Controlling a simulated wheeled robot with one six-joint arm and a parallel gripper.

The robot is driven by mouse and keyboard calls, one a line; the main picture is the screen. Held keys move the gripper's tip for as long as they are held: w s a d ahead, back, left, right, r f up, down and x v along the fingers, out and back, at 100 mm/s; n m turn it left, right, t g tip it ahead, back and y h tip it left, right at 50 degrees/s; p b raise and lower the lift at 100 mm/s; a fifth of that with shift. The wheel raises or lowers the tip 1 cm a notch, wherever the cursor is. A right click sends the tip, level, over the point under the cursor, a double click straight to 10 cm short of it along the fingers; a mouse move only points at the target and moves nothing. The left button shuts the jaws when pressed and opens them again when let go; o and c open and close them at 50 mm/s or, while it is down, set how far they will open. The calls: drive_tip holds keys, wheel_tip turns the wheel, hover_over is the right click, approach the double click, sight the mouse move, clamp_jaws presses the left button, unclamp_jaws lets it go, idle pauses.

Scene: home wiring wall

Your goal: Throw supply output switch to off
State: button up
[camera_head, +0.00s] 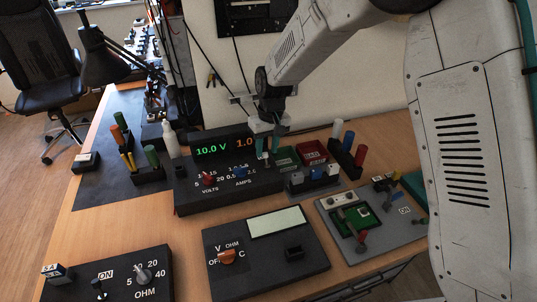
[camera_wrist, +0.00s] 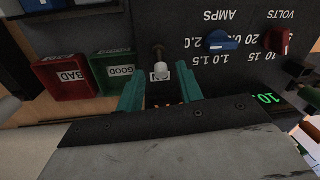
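The power supply (camera_head: 215,190) is a black box on the bench with a lit display (camera_head: 223,147) reading 10.0 V and 1.0. It has a red VOLTS knob (camera_wrist: 277,40) and a blue AMPS knob (camera_wrist: 221,42). Its output switch is a small toggle lever with a white tip (camera_wrist: 160,71), beside the AMPS scale in the wrist view. My gripper (camera_wrist: 159,76) has teal fingers, open, one on each side of the lever, with gaps visible. In the head view my gripper (camera_head: 267,150) points down at the supply's right end. The label by the lever is mostly hidden.
Green GOOD (camera_wrist: 119,68) and red BAD (camera_wrist: 68,76) trays lie close beside my fingers. A meter (camera_head: 265,255), an ohm box (camera_head: 110,280) and a grey board (camera_head: 365,222) stand nearer the front.

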sight(266, 154)
drive_tip(key=shift+s+a+f, duration=0.1)
drive_tip(key=shift+a+f, duration=0.05)
drive_tip(key=shift+f, duration=1.45)
clamp_jaws()
